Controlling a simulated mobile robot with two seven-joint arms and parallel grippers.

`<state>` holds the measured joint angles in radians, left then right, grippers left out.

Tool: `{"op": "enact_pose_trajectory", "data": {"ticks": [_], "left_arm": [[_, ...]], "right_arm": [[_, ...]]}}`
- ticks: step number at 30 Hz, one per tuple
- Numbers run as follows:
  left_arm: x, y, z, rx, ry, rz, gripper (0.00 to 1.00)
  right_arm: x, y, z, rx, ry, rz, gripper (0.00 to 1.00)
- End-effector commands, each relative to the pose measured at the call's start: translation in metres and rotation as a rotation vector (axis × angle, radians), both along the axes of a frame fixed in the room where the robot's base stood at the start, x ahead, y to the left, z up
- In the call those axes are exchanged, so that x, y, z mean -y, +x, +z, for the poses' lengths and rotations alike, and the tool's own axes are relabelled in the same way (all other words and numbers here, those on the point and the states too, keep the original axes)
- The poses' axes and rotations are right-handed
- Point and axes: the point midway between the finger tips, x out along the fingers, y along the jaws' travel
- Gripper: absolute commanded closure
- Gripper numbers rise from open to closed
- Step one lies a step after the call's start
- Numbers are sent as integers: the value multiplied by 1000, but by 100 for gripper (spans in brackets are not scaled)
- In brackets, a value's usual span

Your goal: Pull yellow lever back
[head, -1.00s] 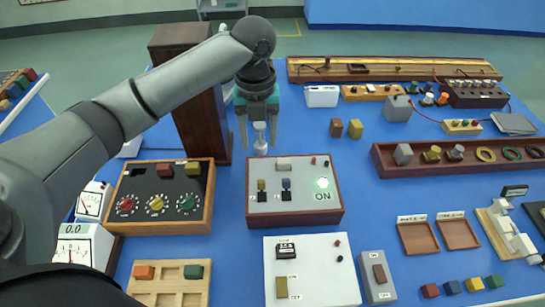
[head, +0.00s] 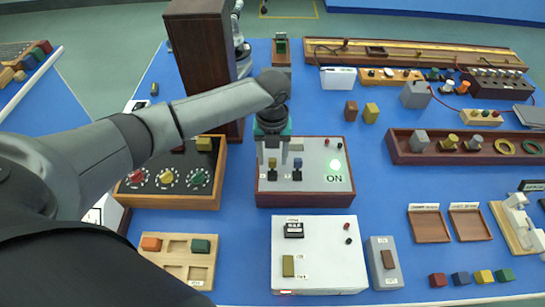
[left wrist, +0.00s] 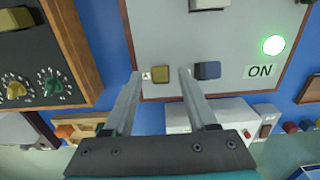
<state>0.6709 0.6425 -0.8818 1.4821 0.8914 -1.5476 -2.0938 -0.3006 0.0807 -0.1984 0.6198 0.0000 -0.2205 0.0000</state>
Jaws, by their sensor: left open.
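The yellow lever (head: 272,163) stands on the left of a grey panel (head: 316,176) with a wooden frame. A blue lever (head: 297,163) stands to its right, and a lit green lamp (head: 335,164) sits by the word ON. My left gripper (head: 271,155) is open over the panel, pointing down. In the left wrist view the yellow lever (left wrist: 160,74) shows between the two fingertips (left wrist: 161,74), with the blue lever (left wrist: 207,70) just outside the right finger. I cannot tell whether the fingers touch the yellow lever. My right gripper is not in view.
A box with coloured dials (head: 170,197) stands left of the panel, and a tall dark wooden case (head: 205,75) behind it. A white box (head: 318,262) lies in front. Free blue table (head: 372,155) shows to the right.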

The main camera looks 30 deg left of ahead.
Motion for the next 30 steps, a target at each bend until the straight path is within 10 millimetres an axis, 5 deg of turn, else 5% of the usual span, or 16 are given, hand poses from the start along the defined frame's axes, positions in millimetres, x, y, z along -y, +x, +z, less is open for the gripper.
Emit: {"op": "enact_pose_trajectory", "data": {"ticks": [10,25,30], "left_arm": [[0,0,-4,0,1,-1,43],[0,0,-4,0,1,-1,99],[0,0,-4,0,1,0,100]], "right_arm": [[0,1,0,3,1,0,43],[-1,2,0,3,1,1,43],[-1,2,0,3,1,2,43]]}}
